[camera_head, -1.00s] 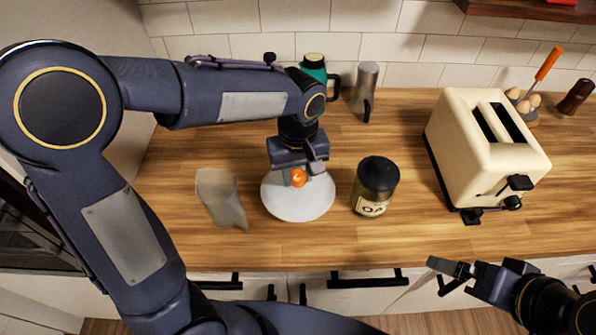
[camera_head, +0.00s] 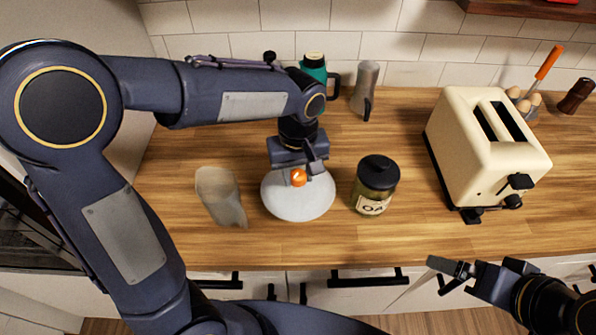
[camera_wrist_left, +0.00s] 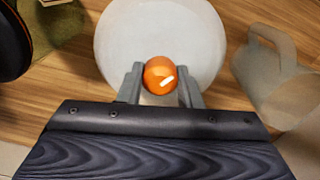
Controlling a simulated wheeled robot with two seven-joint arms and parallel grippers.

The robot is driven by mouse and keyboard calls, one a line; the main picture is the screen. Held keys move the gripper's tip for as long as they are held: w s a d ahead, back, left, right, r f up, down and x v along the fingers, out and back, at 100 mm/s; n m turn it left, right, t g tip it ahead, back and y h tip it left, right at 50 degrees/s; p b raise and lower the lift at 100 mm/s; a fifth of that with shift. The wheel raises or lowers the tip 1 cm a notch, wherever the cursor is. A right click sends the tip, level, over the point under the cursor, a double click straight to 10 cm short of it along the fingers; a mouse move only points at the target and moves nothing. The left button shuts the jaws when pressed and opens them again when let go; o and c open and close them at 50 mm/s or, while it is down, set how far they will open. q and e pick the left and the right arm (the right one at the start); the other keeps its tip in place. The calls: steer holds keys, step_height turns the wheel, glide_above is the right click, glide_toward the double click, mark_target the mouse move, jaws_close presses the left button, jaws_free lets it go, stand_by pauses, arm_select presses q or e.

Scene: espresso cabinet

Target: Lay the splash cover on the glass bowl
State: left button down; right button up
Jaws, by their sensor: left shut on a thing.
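The splash cover (camera_head: 298,205) is a pale white disc with an orange knob on top. In the left wrist view the cover (camera_wrist_left: 160,35) fills the top middle. My left gripper (camera_head: 298,176) is shut on the orange knob, with a finger on each side of it in the left wrist view (camera_wrist_left: 160,80). The glass bowl cannot be made out; the cover hides what lies beneath it, and I cannot tell whether the cover rests on anything. My right gripper (camera_head: 450,268) shows at the lower right, in front of the counter's edge and away from the cover; its jaw state is unclear.
A translucent jug (camera_head: 221,197) stands left of the cover, and a dark-lidded jar (camera_head: 375,186) close on its right. A cream toaster (camera_head: 487,150) is farther right. A teal mug (camera_head: 314,68) and grey flask (camera_head: 365,88) stand behind. Bare wood lies between jar and toaster.

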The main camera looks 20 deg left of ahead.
arm_select(q)
steer(key=shift+f, duration=0.15)
steer(key=shift+c, duration=2)
jaws_free()
steer(key=shift+r+p, duration=2.9)
steer(key=shift+r, duration=0.7)
